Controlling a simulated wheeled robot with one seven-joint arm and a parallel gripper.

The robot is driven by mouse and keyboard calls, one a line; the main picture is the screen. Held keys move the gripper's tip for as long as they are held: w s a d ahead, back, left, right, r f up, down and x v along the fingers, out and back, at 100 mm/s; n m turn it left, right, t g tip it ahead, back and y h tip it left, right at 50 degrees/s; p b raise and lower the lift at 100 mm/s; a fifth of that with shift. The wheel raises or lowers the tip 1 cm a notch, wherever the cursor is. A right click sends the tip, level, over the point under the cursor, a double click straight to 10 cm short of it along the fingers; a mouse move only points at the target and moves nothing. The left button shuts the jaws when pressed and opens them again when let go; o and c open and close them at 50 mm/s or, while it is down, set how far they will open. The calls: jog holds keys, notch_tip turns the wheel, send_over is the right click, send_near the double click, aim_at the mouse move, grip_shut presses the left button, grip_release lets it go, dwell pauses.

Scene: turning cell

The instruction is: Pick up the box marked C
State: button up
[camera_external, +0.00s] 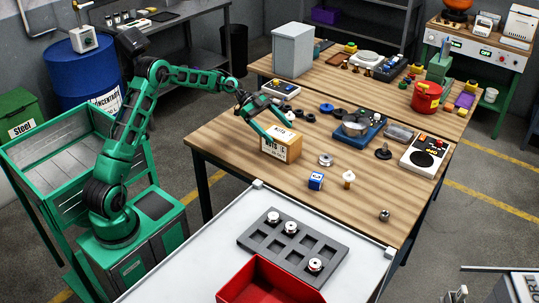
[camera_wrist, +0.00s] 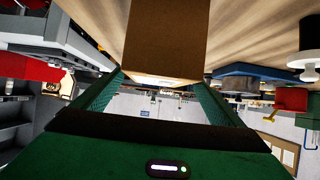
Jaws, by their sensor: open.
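My gripper (camera_external: 279,130) is open at the cardboard box, apart from the blue box. In the wrist view the brown box (camera_wrist: 168,38) fills the space between and beyond the fingertips. I cannot tell whether the fingers touch it.
In front, a white table holds a grey tray (camera_external: 262,246) and a red bin (camera_external: 270,281).

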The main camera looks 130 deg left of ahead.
aim_at(296, 149)
jog(key=x, duration=0.7)
jog(key=shift+d+r, duration=0.1)
jog(key=shift+d, duration=0.1)
jog(key=shift+c, duration=0.2)
jog(key=shift+r, duration=0.1)
jog(key=c, duration=1.7)
